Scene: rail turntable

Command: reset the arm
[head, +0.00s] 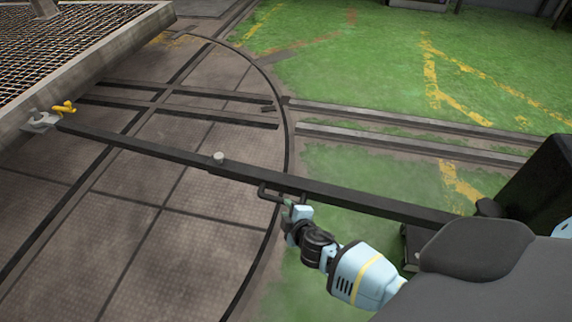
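A long dark bar (150,150) runs across the view from the concrete edge at left to the lower right, above the turntable floor (190,190). A small dark loop handle (266,193) sticks out from its near side. My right gripper (287,204) is at this handle, its fingers at or touching it. The fingers are too small and partly hidden to tell whether they are closed around it. A pale round knob (218,158) stands on the bar. At its far left end are a grey bracket (40,121) and a yellow piece (64,107). My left gripper is not in view.
Short rails (190,113) lie on the turntable, and fixed rails (400,120) continue right across the green floor (340,70) with worn yellow lines. A raised concrete edge with a grating (70,40) stands at upper left. The turntable floor in front of the bar is clear.

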